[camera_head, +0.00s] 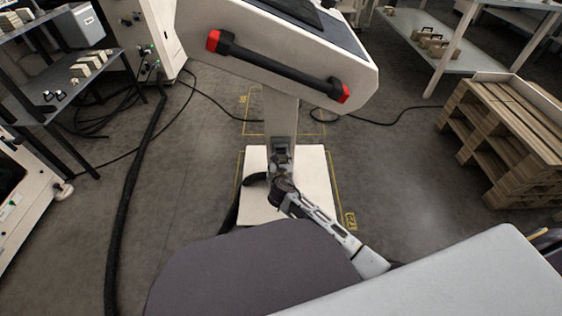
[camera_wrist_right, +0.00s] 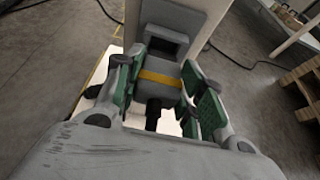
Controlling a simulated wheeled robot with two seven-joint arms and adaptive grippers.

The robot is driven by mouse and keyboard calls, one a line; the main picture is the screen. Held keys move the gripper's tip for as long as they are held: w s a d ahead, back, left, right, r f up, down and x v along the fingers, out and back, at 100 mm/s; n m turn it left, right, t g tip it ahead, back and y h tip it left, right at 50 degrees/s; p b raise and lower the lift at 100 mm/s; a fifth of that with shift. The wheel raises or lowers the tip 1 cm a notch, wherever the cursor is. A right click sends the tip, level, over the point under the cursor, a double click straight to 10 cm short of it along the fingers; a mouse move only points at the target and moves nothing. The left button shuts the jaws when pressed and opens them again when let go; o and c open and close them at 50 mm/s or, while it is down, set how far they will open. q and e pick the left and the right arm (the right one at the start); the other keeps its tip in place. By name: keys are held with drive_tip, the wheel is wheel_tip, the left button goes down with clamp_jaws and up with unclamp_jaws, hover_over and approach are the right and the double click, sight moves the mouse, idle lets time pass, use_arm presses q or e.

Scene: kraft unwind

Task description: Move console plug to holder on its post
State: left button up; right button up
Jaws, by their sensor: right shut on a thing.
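The console's pale post (camera_head: 282,118) rises from a white base plate (camera_head: 313,180). A grey holder (camera_head: 281,147) with a dark opening is on the post's near face; it also shows in the right wrist view (camera_wrist_right: 166,42). My right gripper (camera_head: 279,177) is at the post just below the holder. In the right wrist view its green-padded fingers (camera_wrist_right: 161,76) are shut on the grey plug with a yellow band (camera_wrist_right: 160,79). A black cable (camera_wrist_right: 153,115) hangs from the plug. The plug lines up close under the holder; I cannot tell whether it is seated. My left gripper is out of view.
The console head with a black and red handle (camera_head: 280,68) overhangs the post. A thick black cable (camera_head: 131,190) runs along the floor at left. Wooden pallets (camera_head: 510,135) stand at right, and shelves (camera_head: 75,75) at left. Floor right of the base plate is clear.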

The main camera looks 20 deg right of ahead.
sight(281, 156)
drive_tip(key=shift+w+d+p, duration=0.25)
drive_tip(key=shift+w+p, duration=0.6)
drive_tip(key=shift+p, duration=0.55)
idle(2.8)
drive_tip(key=shift+w+d+p, duration=0.2)
drive_tip(key=shift+w+p, duration=0.4)
drive_tip(key=shift+p, duration=0.15)
idle(2.0)
drive_tip(key=o, duration=1.3)
drive_tip(key=shift+s, duration=0.15)
